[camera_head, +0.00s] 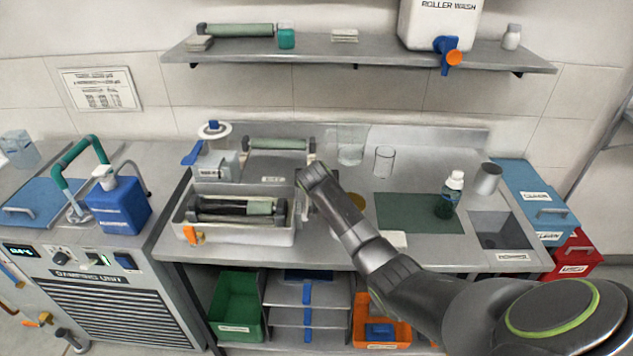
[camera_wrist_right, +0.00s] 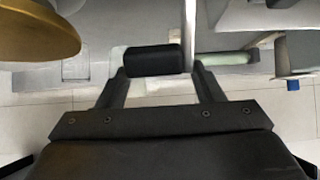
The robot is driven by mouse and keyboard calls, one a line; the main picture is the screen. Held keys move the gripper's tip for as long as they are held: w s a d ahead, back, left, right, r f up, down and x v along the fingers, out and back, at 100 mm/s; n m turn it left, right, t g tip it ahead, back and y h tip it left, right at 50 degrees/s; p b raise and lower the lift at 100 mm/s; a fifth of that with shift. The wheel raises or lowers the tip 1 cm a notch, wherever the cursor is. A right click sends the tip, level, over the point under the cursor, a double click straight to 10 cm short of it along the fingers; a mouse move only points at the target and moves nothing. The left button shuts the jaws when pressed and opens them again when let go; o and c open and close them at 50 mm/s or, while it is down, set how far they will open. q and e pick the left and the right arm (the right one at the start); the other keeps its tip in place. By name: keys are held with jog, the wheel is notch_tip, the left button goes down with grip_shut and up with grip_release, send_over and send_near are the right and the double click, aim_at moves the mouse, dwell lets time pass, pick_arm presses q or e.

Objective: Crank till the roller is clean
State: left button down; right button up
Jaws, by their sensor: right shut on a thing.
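The ink unit's roller (camera_head: 225,208) lies in a pale tray (camera_head: 270,238) on the left of the bench. It is mostly black, with a grey-green stretch towards its right end. My right arm reaches across from the lower right. Its gripper (camera_head: 304,196) is at the tray's right side and hides part of what it holds in the head view. In the right wrist view my right gripper (camera_wrist_right: 157,68) is shut on a black cylindrical crank handle (camera_wrist_right: 155,58), one finger at each end. My left gripper is not in view.
Clear glasses (camera_head: 383,162), a green mat (camera_head: 415,214) and a bottle (camera_head: 450,194) stand to the right. Green (camera_head: 237,308) and orange bins (camera_head: 375,328) sit below.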

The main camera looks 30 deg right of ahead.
jog(key=shift+w+d+r, duration=0.25)
jog(key=shift+d+r, duration=0.1)
jog(key=shift+r, duration=0.05)
jog(key=o, duration=0.9)
jog(key=shift+o, duration=1.4)
jog(key=shift+d, duration=0.15)
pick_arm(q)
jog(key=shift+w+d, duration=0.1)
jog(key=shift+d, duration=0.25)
pick_arm(e)
jog(key=shift+s+d+f, duration=0.1)
jog(key=shift+f, duration=0.25)
jog(key=shift+s+a+r, duration=0.3)
jog(key=shift+s+a, duration=0.1)
jog(key=shift+a, duration=0.05)
pick_arm(q)
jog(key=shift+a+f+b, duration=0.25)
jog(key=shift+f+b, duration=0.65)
jog(key=shift+b, duration=0.05)
pick_arm(e)
jog(key=v, duration=1.6)
jog(key=shift+d+r, duration=0.1)
